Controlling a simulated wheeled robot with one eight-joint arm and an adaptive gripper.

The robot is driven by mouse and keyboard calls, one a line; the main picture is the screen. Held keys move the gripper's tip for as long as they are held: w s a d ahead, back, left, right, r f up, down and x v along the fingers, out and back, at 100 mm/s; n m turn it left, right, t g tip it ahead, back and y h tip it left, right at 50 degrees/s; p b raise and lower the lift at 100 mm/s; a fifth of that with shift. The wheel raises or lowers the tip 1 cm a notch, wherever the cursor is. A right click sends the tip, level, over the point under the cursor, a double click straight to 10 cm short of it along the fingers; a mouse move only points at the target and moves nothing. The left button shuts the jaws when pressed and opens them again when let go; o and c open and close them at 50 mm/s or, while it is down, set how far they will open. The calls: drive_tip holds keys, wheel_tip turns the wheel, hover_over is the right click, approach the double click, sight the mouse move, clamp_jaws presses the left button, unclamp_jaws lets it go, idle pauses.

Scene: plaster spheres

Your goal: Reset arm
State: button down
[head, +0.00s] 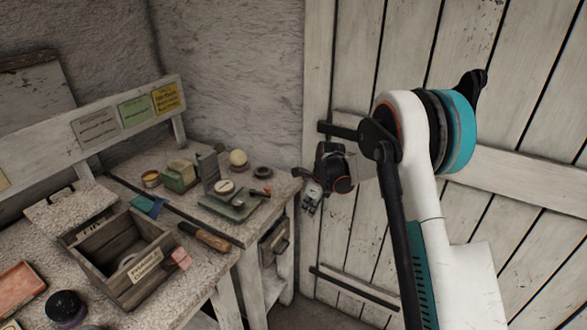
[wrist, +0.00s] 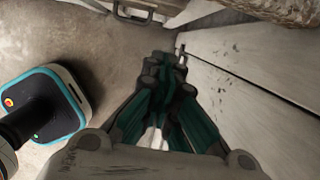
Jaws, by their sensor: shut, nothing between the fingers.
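My arm rises on the right of the head view and folds over in front of the plank door. My gripper (head: 311,202) hangs at its end, small, just right of the workbench corner and clear of the bench. In the wrist view my gripper (wrist: 165,58) points away from the camera, with its dark and teal fingers together at the tips. It is shut and holds nothing. Bare floor (wrist: 105,55) lies beyond and to the left of it.
The white plank door (head: 345,215) stands behind my arm. The workbench (head: 115,190) carries a wooden box (head: 110,265), a white ball (head: 238,157), a wooden-handled tool (head: 205,236) and several small items. A drawer (head: 274,245) is under its right end. Pale planks (wrist: 260,95) lie close right of my gripper in the wrist view.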

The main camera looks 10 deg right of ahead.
drive_tip(key=s+d+r+n+t+h, duration=0.1)
drive_tip(key=s+d+r+n, duration=0.1)
drive_tip(key=s+r+n, duration=0.65)
drive_tip(key=s+d+r+n+t, duration=0.2)
drive_tip(key=s+r+n, duration=0.2)
drive_tip(key=s+r, duration=0.8)
drive_tip(key=s+d+r+n+t, duration=0.1)
drive_tip(key=s+r+n, duration=0.1)
drive_tip(key=s+n, duration=0.4)
drive_tip(key=s+d+r+n+t+h, duration=0.1)
drive_tip(key=s+n, duration=0.5)
drive_tip(key=s, duration=0.7)
drive_tip(key=shift+s+d+r+n+t, duration=0.2)
drive_tip(key=shift+r+n+t, duration=0.15)
drive_tip(key=shift+r, duration=0.2)
